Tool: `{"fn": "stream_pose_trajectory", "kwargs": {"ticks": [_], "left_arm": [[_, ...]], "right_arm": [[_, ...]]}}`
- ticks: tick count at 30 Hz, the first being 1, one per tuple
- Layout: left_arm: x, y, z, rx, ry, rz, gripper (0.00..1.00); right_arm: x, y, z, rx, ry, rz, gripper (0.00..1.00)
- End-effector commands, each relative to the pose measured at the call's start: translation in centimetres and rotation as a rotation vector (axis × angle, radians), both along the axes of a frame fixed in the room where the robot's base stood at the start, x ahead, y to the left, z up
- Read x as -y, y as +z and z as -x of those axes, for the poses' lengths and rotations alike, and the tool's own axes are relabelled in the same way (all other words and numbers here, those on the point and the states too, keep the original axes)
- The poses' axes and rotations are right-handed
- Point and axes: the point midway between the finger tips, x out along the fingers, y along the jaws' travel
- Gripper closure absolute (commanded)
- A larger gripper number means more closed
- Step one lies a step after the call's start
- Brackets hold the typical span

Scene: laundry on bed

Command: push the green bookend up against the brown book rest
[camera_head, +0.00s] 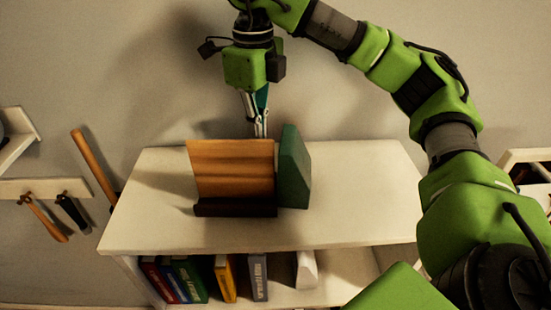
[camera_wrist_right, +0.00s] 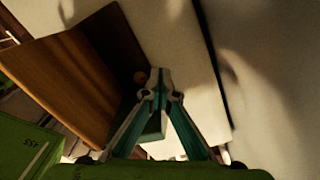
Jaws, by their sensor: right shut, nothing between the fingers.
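The brown book rest (camera_head: 232,168) stands on the white shelf top, with a tilted wooden back and a dark ledge in front. The green bookend (camera_head: 296,170) stands upright just right of it; whether they touch I cannot tell. My right gripper (camera_head: 260,134) is shut and empty, pointing down behind the book rest, left of the bookend; its lowest part is hidden. In the right wrist view the shut fingertips (camera_wrist_right: 157,92) show beside the brown book rest (camera_wrist_right: 65,75). I cannot make out the bookend there for sure. My left gripper is not in view.
The white shelf top (camera_head: 365,190) is clear right of the bookend and at its left end. Several books (camera_head: 190,279) stand on the shelf below. Tools (camera_head: 45,217) hang on the wall at left. The wall is close behind the gripper.

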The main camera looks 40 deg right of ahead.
Motion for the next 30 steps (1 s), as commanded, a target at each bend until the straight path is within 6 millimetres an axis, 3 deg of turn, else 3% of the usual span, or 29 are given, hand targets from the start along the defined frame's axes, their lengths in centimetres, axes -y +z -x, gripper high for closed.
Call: {"fn": "stream_pose_trajectory", "kwargs": {"ticks": [9, 18, 30], "left_arm": [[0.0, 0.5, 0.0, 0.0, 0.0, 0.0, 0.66], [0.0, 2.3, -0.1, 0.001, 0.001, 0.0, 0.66], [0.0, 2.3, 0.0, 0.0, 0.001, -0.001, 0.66]], "right_arm": [[0.1, -5.8, 0.1, -0.004, -0.001, 0.0, 1.0], [1.8, -5.6, 3.2, 0.0, -0.002, 0.001, 1.0], [1.9, -5.7, 3.6, 0.0, -0.001, 0.0, 1.0]]}}
